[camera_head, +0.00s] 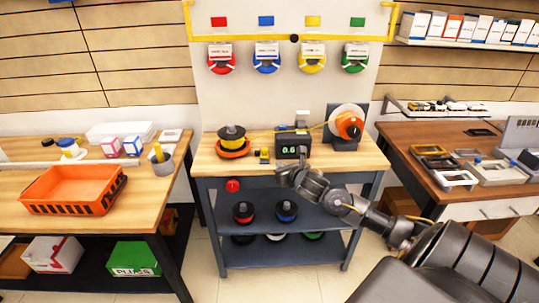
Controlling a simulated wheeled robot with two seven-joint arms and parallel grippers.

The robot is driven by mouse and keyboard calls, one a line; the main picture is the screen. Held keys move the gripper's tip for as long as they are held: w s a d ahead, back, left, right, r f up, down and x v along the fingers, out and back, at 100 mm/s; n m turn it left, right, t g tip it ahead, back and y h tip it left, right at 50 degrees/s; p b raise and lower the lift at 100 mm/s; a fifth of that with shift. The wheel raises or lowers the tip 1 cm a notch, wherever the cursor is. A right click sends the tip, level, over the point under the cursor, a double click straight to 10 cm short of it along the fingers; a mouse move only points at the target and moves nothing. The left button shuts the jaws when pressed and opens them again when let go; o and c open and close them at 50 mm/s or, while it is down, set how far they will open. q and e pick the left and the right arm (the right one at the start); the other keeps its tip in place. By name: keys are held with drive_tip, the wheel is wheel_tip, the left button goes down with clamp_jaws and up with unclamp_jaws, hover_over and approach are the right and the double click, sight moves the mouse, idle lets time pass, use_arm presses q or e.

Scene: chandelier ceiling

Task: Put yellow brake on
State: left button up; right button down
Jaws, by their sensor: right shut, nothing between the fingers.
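A yellow disc (312,58) with a white label hangs on the back panel under a yellow tag. I cannot tell which of these the brake is. My right gripper (282,177) is shut and empty at the bench's front edge, just below a black box with green digits (292,147) reading about 0.6. My left gripper is out of view.
An orange reel (348,126) stands at the bench's right on a dark stand. Red (221,58), blue (266,58) and green (355,58) discs hang beside the yellow one. Spools sit on the shelf below. An orange crate (73,188) is on the left table.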

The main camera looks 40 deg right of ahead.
sight(269, 159)
drive_tip(key=x, duration=0.3)
drive_tip(key=p+x, duration=0.1)
drive_tip(key=x, duration=0.2)
drive_tip(key=r+p+x, duration=0.1)
drive_tip(key=x, duration=0.2)
drive_tip(key=shift+w+d+f, duration=0.1)
drive_tip(key=shift+w+f, duration=0.05)
drive_tip(key=shift+w, duration=0.4)
drive_tip(key=shift+w+b, duration=0.1)
drive_tip(key=shift+b, duration=0.2)
drive_tip(key=w+d+b, duration=0.2)
drive_tip(key=shift+w+d+f+b, duration=0.1)
drive_tip(key=shift+w+f+b, duration=0.05)
drive_tip(key=shift+w+b, duration=0.25)
drive_tip(key=shift+d, duration=0.15)
drive_tip(key=shift+r, duration=0.4)
